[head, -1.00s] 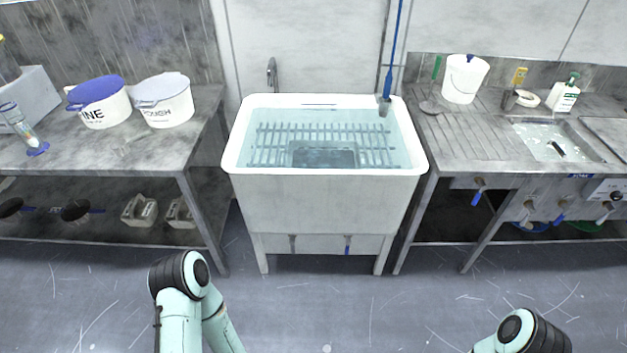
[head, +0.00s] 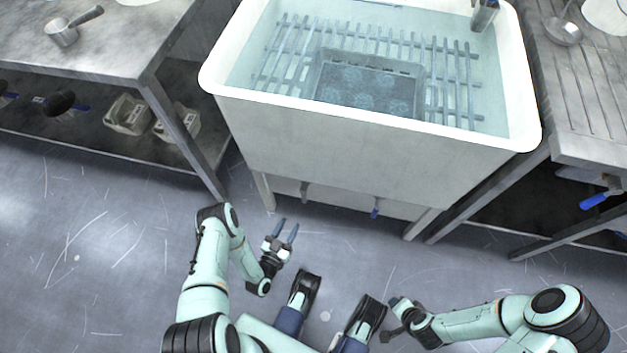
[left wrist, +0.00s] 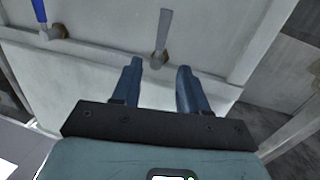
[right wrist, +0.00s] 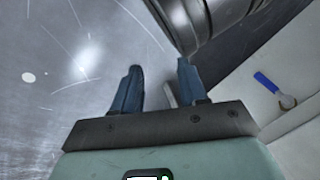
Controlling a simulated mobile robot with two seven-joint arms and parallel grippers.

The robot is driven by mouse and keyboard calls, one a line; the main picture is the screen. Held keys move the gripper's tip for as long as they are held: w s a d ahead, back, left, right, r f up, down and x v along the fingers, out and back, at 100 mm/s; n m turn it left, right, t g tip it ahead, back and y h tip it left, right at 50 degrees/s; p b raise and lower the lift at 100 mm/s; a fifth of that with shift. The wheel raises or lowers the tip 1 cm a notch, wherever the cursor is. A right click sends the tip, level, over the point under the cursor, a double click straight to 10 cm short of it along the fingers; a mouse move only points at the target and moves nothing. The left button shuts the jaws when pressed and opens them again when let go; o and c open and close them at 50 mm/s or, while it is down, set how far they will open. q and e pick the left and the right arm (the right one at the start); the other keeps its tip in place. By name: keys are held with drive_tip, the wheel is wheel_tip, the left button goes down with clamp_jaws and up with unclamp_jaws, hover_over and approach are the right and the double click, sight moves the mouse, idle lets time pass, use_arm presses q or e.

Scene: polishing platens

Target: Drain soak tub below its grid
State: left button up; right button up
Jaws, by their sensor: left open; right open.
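The white soak tub (head: 370,135) stands ahead, holding clear water (head: 268,45) over a slatted grid (head: 457,85). A dark basket (head: 370,85) with pale round shapes sits at the grid's middle. Under the tub are a grey-handled valve (head: 304,190) and a blue-handled valve (head: 376,208). My left gripper (head: 286,233) is open and empty, just below and left of the grey handle. In the left wrist view the grey handle (left wrist: 162,35) lies just beyond the fingertips, apart from them. My right gripper (head: 392,318) is open and empty, low over the floor.
A steel bench (head: 100,40) with a small pot (head: 75,27) stands left, with bins (head: 128,115) on its lower shelf. A drainboard bench (head: 595,100) with another blue-handled valve (head: 602,196) stands right. The tub's legs flank the valves; the floor before them is clear.

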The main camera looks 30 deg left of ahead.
sight(303, 197)
use_arm(q)
drive_tip(key=w+b, duration=0.1)
drive_tip(key=w, duration=0.3)
drive_tip(key=w+b, duration=0.1)
drive_tip(key=w, duration=0.4)
drive_tip(key=w+b, duration=0.1)
drive_tip(key=w, duration=0.3)
drive_tip(key=shift+w+a+r+b, duration=0.1)
drive_tip(key=shift+w+a+b, duration=0.1)
drive_tip(key=shift+a+b, duration=0.15)
use_arm(e)
drive_tip(key=s+d+f+g, duration=0.1)
drive_tip(key=s+f+g, duration=0.1)
drive_tip(key=s+f, duration=0.4)
drive_tip(key=shift+s+m+g, duration=0.3)
drive_tip(key=shift+s+g, duration=0.1)
drive_tip(key=shift+s, duration=0.25)
use_arm(q)
drive_tip(key=shift+c, duration=0.2)
clamp_jaws()
